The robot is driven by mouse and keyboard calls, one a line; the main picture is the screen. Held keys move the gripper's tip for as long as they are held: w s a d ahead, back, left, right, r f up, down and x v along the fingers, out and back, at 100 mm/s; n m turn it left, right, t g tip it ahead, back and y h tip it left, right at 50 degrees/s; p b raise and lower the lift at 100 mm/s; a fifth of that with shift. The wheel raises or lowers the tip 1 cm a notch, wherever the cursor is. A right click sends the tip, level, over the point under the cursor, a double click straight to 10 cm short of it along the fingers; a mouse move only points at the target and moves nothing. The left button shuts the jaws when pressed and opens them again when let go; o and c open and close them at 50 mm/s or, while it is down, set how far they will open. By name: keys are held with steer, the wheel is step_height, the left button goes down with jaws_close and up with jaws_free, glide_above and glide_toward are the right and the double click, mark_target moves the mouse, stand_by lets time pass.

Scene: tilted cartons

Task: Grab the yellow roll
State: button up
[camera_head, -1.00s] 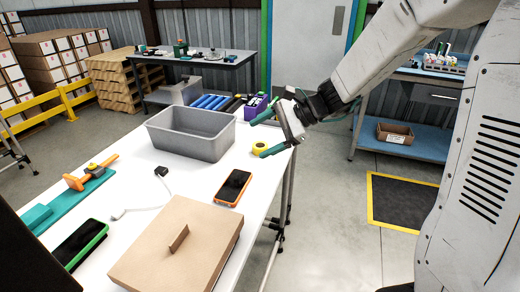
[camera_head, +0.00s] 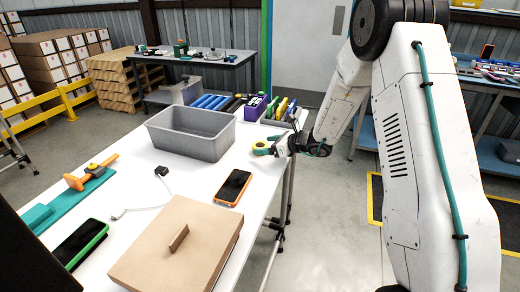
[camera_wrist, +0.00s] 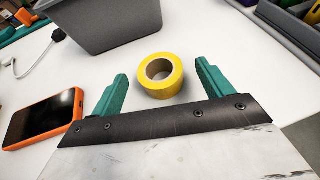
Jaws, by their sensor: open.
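The yellow roll (camera_wrist: 161,76) is a ring of yellow tape with a pale core, lying flat on the white table. In the wrist view it sits between and slightly beyond the two green fingertips of my gripper (camera_wrist: 160,80), with a gap on both sides. In the head view the roll (camera_head: 261,149) shows near the table's right edge, partly hidden by the fingers. My gripper (camera_head: 268,144) is open and empty, low over the table at the roll.
A grey bin (camera_head: 191,133) stands just left of the roll. An orange-edged phone (camera_head: 233,187) and a cardboard box (camera_head: 180,247) lie nearer. A purple holder (camera_head: 256,108) and several coloured items stand behind. The table's right edge is close.

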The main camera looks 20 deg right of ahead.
mark_target(256, 146)
steer(key=x, duration=0.3)
steer(key=shift+w+a+f, duration=0.1)
steer(key=shift+a+f, duration=0.05)
steer(key=c, duration=1.1)
